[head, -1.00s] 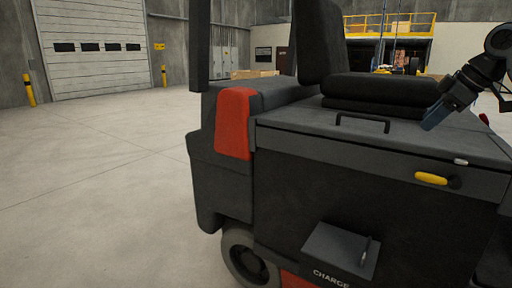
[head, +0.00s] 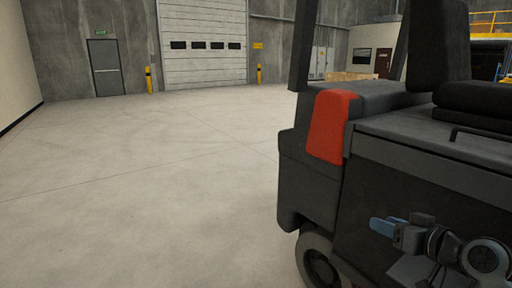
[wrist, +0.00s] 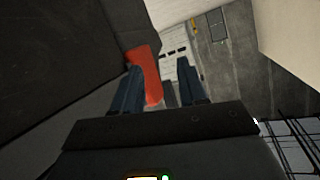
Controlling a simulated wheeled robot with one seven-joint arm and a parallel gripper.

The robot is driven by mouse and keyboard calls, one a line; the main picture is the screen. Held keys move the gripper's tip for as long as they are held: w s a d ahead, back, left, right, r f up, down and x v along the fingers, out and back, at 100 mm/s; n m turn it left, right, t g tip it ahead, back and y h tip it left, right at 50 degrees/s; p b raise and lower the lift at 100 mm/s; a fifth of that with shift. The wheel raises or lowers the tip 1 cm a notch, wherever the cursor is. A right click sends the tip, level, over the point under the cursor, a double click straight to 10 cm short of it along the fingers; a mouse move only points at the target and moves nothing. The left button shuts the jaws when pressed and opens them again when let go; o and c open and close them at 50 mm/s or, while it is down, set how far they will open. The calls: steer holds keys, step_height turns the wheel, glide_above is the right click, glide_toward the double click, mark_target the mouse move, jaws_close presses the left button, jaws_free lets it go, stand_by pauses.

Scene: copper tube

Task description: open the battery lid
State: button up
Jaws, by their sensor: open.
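The battery lid (head: 432,146) is the dark grey top of the forklift at the right in the head view. The lid's right portion is out of frame. My gripper (head: 374,224) is in front of the forklift's dark side, lower than the lid and handle, pointing left. In the wrist view its two blue fingers (wrist: 160,75) are spread apart with nothing held between them. I cannot tell how far the gripper is from the side panel.
The forklift's seat (head: 485,100) stands on the lid. A red corner piece (head: 331,125) and a rear wheel (head: 320,264) mark its left end. The floor (head: 150,180) to the left is clear, up to a shutter door (head: 205,65) and yellow posts.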

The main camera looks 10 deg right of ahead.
steer(key=s+a+f+m+h, duration=0.1)
steer(key=s+a+f+m, duration=0.1)
steer(key=s+a+f, duration=0.6)
steer(key=s+a+f+m+h, duration=0.2)
steer(key=s+a+f, duration=0.2)
steer(key=s+a, duration=0.65)
steer(key=s+r+n, duration=0.2)
steer(key=s+r, duration=0.2)
steer(key=s, duration=0.8)
steer(key=s+r+n+y, duration=0.1)
steer(key=s+r, duration=0.3)
steer(key=s, duration=0.8)
steer(key=shift+s+a+n+t, duration=0.15)
steer(key=shift+s+n+t, duration=0.25)
steer(key=shift+n, duration=0.3)
steer(key=shift+s+r, duration=0.35)
steer(key=shift+c, duration=0.3)
